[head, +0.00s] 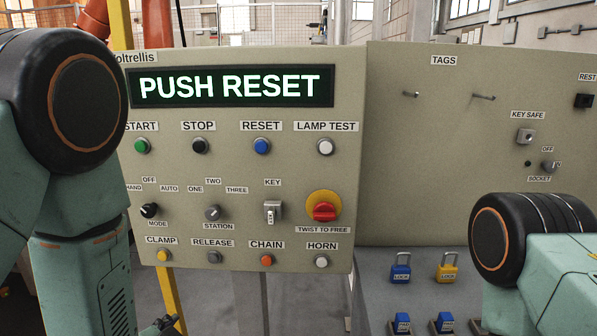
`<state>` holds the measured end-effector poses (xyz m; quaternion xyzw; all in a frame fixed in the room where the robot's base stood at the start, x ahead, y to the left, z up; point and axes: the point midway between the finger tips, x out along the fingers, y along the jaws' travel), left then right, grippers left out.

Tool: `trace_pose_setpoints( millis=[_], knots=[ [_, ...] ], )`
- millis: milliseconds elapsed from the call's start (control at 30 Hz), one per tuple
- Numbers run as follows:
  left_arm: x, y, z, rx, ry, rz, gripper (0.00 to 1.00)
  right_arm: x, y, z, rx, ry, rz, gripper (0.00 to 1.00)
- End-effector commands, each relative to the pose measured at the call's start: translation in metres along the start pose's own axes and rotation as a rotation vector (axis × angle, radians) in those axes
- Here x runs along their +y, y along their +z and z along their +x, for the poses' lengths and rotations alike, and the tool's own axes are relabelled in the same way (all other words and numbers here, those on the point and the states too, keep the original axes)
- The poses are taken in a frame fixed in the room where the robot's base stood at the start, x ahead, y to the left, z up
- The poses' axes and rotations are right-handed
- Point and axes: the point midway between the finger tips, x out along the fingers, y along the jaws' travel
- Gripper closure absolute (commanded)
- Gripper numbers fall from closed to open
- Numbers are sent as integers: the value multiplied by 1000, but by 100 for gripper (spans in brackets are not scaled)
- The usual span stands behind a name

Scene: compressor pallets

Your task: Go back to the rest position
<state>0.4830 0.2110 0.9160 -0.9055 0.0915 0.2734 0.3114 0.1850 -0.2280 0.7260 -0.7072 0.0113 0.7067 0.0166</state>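The control panel (230,190) stands in front of me, with a lit display (230,87) reading PUSH RESET. Below it are the green START button (142,146), the STOP button (199,146), the blue RESET button (262,146) and the white LAMP TEST button (325,147). My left arm covers the panel's left edge. A dark part of my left gripper (160,327) shows at the bottom edge, below the panel; its fingers are not clear. My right arm is at the lower right; only a small dark piece (478,326), perhaps its gripper, shows beside it.
A red emergency stop (324,208) on a yellow collar sticks out of the panel. A beige TAGS board (440,150) with two hooks stands to the right. Blue (400,272) and yellow (447,270) padlocks hang on the grey front below it. Grey floor shows beneath the panel.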

Motion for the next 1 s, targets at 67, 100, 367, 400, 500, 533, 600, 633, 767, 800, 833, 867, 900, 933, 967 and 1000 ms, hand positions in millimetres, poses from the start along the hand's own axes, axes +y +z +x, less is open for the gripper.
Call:
trace_pose_setpoints(
  millis=[67,100,367,400,500,533,600,633,767,800,833,867,900,933,967,1000],
  knots=[
    [32,49,-3,-141,84,-161,47,0,0,6,0,0,0,60],
    [47,71,-7,-211,117,-235,47,0,0,8,0,0,0,60],
    [140,202,-63,-679,245,-591,47,0,0,22,0,0,0,60],
    [152,219,-74,-740,258,-614,47,0,0,24,0,0,0,60],
    [178,254,-100,-858,291,-636,47,0,0,30,0,0,0,60],
    [184,262,-106,-881,298,-639,47,0,0,32,0,0,0,60],
    [194,276,-116,-921,308,-645,47,0,0,34,0,0,0,60],
    [197,281,-119,-933,311,-646,47,0,0,35,0,0,0,60],
    [203,289,-125,-957,318,-645,47,0,0,36,0,0,0,60],
    [203,289,-126,-957,318,-645,47,0,0,35,0,0,0,60],
    [203,289,-126,-957,318,-644,47,0,0,35,0,0,0,60],
    [203,288,-126,-956,318,-644,47,0,0,35,0,0,0,60],
    [203,288,-125,-956,318,-644,47,0,0,35,0,0,0,60],
    [203,288,-125,-955,318,-644,47,0,0,35,0,0,0,60],
    [203,288,-125,-955,318,-644,47,0,0,35,0,0,0,60],
    [203,288,-125,-955,318,-644,47,0,0,35,0,0,0,60]
  ],
)
